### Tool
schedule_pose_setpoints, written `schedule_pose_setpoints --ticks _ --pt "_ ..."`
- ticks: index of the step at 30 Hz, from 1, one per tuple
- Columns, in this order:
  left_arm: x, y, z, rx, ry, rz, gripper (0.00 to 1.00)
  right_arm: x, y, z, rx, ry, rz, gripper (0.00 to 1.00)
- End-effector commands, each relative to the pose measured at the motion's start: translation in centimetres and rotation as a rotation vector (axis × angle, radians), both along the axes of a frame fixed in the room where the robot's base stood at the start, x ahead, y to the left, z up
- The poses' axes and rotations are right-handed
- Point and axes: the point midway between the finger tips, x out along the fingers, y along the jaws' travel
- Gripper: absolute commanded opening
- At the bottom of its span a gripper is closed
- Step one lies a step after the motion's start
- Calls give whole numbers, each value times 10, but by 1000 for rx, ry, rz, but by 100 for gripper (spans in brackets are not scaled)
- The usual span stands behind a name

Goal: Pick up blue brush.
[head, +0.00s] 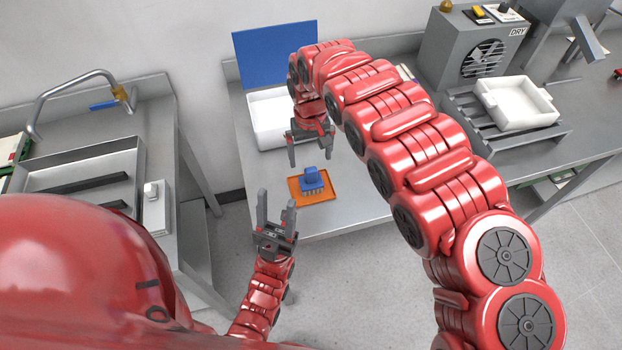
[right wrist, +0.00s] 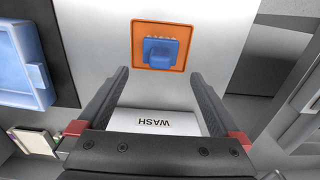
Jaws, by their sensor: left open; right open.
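The blue brush (head: 312,179) stands on an orange tray (head: 296,201) near the front edge of the steel table. In the right wrist view the blue brush (right wrist: 160,53) on the orange tray (right wrist: 139,26) shows beyond and between my fingertips. My right gripper (head: 310,158) is open and empty, above the table and behind the brush in the head view; its fingers also show in the right wrist view (right wrist: 159,78). My left gripper (head: 276,206) is open and empty, in front of the table edge, left of and below the tray.
A white bin (head: 266,120) with a blue panel (head: 270,48) behind it stands at the back of the table. A white WASH label (right wrist: 155,122) lies on the table. A sink (head: 85,175) is at left; a white tray (head: 518,103) and a DRY unit (head: 475,50) are at right.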

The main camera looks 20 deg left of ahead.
Motion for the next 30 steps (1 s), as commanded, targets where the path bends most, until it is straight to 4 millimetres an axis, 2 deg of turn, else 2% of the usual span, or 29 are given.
schedule_pose_setpoints --ticks 1,6,14,22,24,30 --pt "0 0 9 0 0 0 50 -1 0 -6 -1 4 0 100" --pt "0 0 16 0 0 0 50 0 1 -32 2 0 -1 100" --pt "0 0 21 0 0 0 50 1 0 -46 3 -3 -1 100" --pt "0 0 42 0 0 0 50 -3 0 -72 3 -1 -1 100" --pt "0 0 39 0 0 0 50 -4 1 -83 5 2 1 100" --pt "0 0 40 0 0 0 50 -3 -1 -96 1 0 -2 100"
